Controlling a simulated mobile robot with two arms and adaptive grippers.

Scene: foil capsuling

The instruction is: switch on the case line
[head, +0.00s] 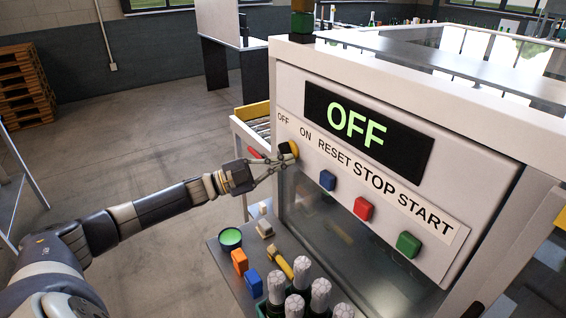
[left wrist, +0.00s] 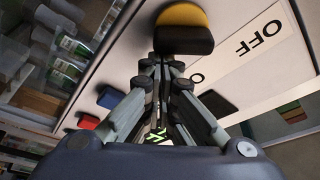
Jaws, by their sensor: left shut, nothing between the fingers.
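The case line's white control panel (head: 320,107) has a black display (head: 368,131) that reads OFF in green. A black and yellow rotary switch (head: 288,150) sits at the panel's left, below the OFF and ON labels. My left gripper (head: 280,161) is shut and empty, with its fingertips at the switch. In the left wrist view the knob (left wrist: 184,30) is just beyond the fingertips (left wrist: 167,60); I cannot tell whether they touch it. A blue button (head: 328,180), red button (head: 363,208) and green button (head: 408,244) lie to the right. My right gripper is out of view.
Below the panel, a grey shelf (head: 222,262) holds a green-topped tub (head: 230,238), orange block (head: 240,261), yellow-handled tool (head: 280,262) and several foil-topped bottles (head: 320,294). A roller conveyor (head: 252,128) stands behind the switch.

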